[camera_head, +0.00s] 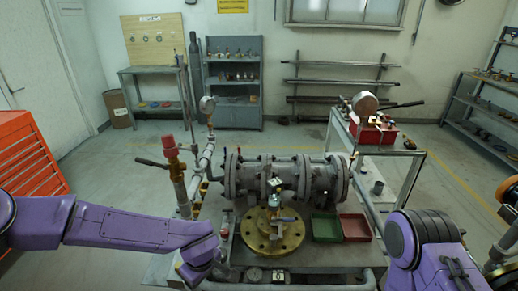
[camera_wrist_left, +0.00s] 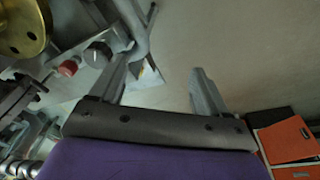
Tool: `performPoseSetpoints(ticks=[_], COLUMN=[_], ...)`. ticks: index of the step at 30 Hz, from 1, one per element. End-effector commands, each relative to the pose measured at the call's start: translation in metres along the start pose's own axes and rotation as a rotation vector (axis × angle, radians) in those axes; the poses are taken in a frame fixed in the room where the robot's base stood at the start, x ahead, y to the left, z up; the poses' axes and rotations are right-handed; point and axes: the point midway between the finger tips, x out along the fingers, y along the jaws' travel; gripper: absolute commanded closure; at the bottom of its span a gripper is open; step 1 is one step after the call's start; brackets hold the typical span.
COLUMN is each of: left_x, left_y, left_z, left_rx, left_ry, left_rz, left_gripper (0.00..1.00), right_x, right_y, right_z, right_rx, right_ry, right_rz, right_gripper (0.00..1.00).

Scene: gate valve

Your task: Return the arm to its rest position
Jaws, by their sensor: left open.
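My left arm (camera_head: 130,229) is purple and reaches in from the left of the head view. Its wrist ends beside the left front of the valve bench. My left gripper (camera_wrist_left: 164,72) is open in the left wrist view, with two grey fingers spread apart and nothing between them. It faces the grey floor beside the bench's metal frame. In the head view its fingers are too small and hidden to make out. My right arm (camera_head: 432,250) shows at the lower right; its gripper is not in view.
The bench carries a grey flanged pipe assembly (camera_head: 290,178), a brass flange (camera_head: 262,238), a green tray (camera_head: 326,228) and a red tray (camera_head: 355,228). A red-topped valve (camera_head: 170,147) stands near my left arm. A red cabinet (camera_head: 28,155) stands at left. Floor behind is open.

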Motion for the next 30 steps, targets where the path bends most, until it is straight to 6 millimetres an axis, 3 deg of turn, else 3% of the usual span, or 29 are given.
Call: performPoseSetpoints(ticks=[5, 8, 11, 12, 15, 18, 21, 30], left_x=[0.045, 0.092, 0.155, 0.179, 0.223, 0.246, 0.259, 0.261], left_y=[-0.028, -0.061, -0.117, -0.144, -0.211, -0.266, -0.3, -0.306], left_z=[-0.007, -0.003, 0.013, 0.022, 0.044, 0.055, 0.053, 0.057], left_rx=[-0.1, -0.12, -0.072, -0.032, 0.105, 0.273, 0.349, 0.366], left_ry=[0.161, 0.261, 0.327, 0.329, 0.289, 0.25, 0.249, 0.241], left_rz=[0.023, 0.052, 0.096, 0.11, 0.102, 0.041, -0.029, -0.044], left_gripper=[0.24, 0.24, 0.24, 0.24, 0.24, 0.24, 0.24, 0.24], right_x=[0.009, 0.023, 0.047, 0.058, 0.081, 0.099, 0.109, 0.109], right_y=[-0.001, -0.002, -0.004, -0.005, -0.007, -0.009, -0.009, -0.01], right_z=[0.004, 0.01, 0.02, 0.024, 0.034, 0.041, 0.046, 0.045], right_rx=[-0.001, -0.001, 0.0, 0.0, 0.0, 0.0, 0.0, 0.0], right_ry=[-0.001, -0.001, -0.001, -0.001, -0.001, -0.001, -0.001, -0.001], right_rz=[0.001, 0.0, 0.0, 0.0, 0.0, 0.0, 0.001, 0.0], right_gripper=[0.19, 0.19, 0.19, 0.19, 0.19, 0.19, 0.19, 0.19])
